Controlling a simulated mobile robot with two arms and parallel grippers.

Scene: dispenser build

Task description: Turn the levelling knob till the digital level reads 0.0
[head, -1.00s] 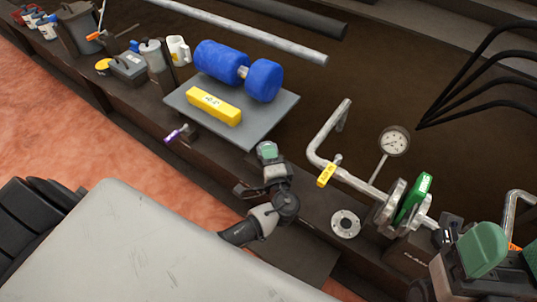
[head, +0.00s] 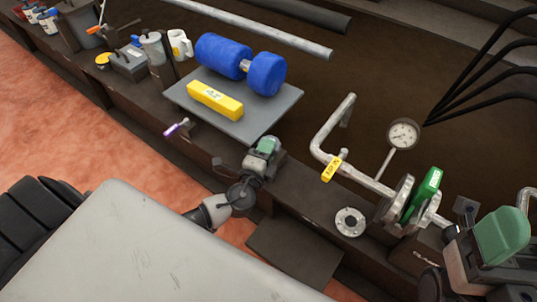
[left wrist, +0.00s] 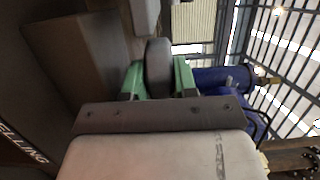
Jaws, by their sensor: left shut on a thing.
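The digital level (head: 215,100) is a yellow bar lying on a grey plate (head: 262,122); its reading is too small to make out. My left gripper (head: 264,149) is at the plate's near right corner in the head view. In the left wrist view its green fingers (left wrist: 160,78) are shut on a dark round knob (left wrist: 159,62), the levelling knob. The head view hides the knob behind the gripper. My right gripper (head: 500,238) is at the lower right, with its fingertips not clearly visible.
A purple-tipped part (head: 177,128) sticks out at the left.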

